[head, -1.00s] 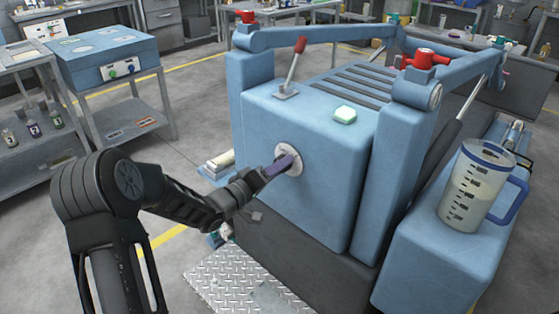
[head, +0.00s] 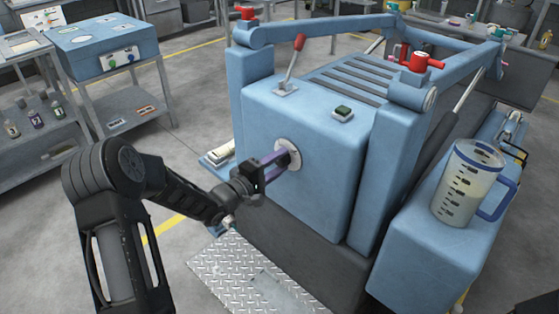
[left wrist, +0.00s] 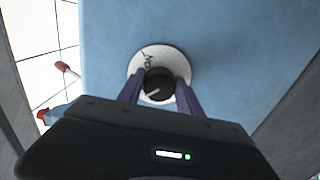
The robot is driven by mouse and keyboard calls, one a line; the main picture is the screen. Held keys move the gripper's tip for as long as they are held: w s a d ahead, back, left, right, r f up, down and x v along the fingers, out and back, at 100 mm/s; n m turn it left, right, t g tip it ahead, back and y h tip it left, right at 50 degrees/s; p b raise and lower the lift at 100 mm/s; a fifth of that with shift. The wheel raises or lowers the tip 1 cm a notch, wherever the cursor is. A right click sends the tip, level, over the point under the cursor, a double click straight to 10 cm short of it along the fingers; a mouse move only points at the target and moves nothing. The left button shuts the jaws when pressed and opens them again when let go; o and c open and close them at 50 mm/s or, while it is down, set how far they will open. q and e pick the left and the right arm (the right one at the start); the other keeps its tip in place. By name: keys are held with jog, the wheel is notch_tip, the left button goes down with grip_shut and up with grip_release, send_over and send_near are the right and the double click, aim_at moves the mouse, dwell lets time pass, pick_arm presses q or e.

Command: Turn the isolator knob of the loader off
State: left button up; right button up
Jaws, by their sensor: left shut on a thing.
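The blue loader (head: 300,190) fills the middle of the head view. On its front is a round white plate (head: 281,144) with the dark isolator knob (head: 294,159) on it. My left gripper (head: 288,160) reaches in from the left, its purple fingers at the knob. In the left wrist view the left gripper (left wrist: 159,90) has one finger on each side of the black knob (left wrist: 158,82) and is shut on it. The knob's white line slants, and lettering that looks like ON shows on the plate (left wrist: 172,57). My right gripper is not in view.
A small green button or lamp (head: 343,112), dark now, and a red-handled lever (head: 293,62) are on the loader's top. A measuring jug (head: 468,185) stands on the right side. A blue box (head: 107,48) sits on a cart at left. Open floor lies between.

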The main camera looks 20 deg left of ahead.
pick_arm(q)
jog(key=o, duration=1.4)
jog(key=shift+c, duration=0.2)
jog(key=v, duration=0.7)
jog(key=shift+s, duration=0.35)
jog(key=shift+a, duration=0.1)
